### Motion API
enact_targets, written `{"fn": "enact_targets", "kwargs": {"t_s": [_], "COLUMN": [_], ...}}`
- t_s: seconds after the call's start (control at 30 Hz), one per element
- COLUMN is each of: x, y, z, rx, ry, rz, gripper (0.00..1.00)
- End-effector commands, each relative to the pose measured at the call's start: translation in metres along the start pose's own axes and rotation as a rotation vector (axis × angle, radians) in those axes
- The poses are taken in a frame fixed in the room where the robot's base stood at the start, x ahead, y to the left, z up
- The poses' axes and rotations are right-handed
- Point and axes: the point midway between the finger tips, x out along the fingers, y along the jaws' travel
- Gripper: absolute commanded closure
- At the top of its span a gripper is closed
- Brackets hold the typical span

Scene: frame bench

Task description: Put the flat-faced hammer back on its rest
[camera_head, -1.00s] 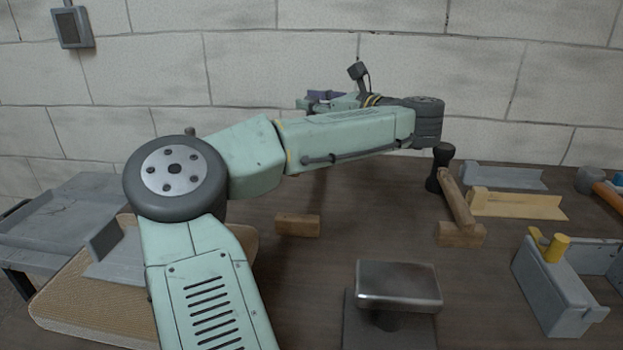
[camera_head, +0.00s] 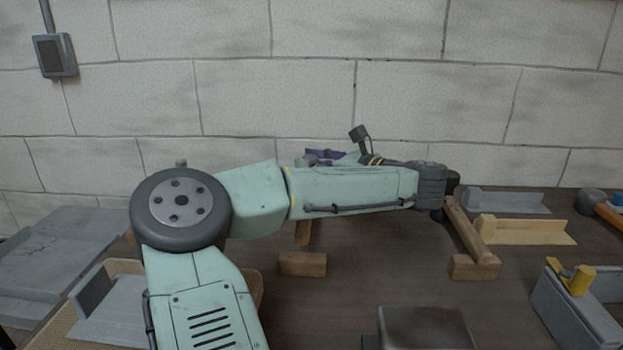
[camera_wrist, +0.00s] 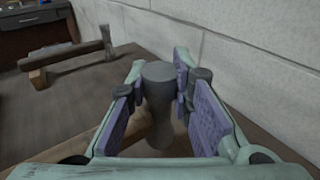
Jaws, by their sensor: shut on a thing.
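My gripper (camera_head: 325,155) is low over the back of the bench, partly hidden by my arm in the head view. In the wrist view its purple-padded fingers are shut on the flat-faced hammer (camera_wrist: 160,95), at its upright grey head with a round flat top. A piece of wood (camera_wrist: 135,130) shows below and left of the head; I cannot tell whether it is handle or rest. In the head view a wooden block (camera_head: 302,264) stands under my arm, with a wooden bar (camera_head: 303,231) behind it. Contact between hammer and rest is not clear.
Another hammer (camera_wrist: 106,42) lies on a wooden support at upper left in the wrist view. A black-headed mallet (camera_head: 452,186) is at the right on its block (camera_head: 474,267). A metal block (camera_head: 425,330) stands in front. The wall (camera_head: 310,95) is close behind.

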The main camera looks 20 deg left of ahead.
Motion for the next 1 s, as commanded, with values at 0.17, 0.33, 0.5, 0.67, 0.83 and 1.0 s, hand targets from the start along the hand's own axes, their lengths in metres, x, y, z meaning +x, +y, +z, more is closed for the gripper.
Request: {"fn": "enact_targets", "kwargs": {"t_s": [0.17, 0.33, 0.5, 0.67, 0.83, 1.0], "x": [0.002, 0.004, 0.004, 0.004, 0.004, 0.004], "y": [0.0, 0.0, 0.0, 0.0, 0.0, 0.0], "z": [-0.02, -0.036, -0.036, -0.04, -0.039, -0.039], "rx": [0.003, 0.0, -0.001, 0.0, 0.001, 0.001], "ry": [0.0, -0.001, -0.001, 0.0, 0.0, 0.0], "rz": [-0.001, -0.001, -0.001, -0.001, -0.001, -0.001], "gripper": [1.0, 1.0, 1.0, 0.79, 0.68, 0.6]}}
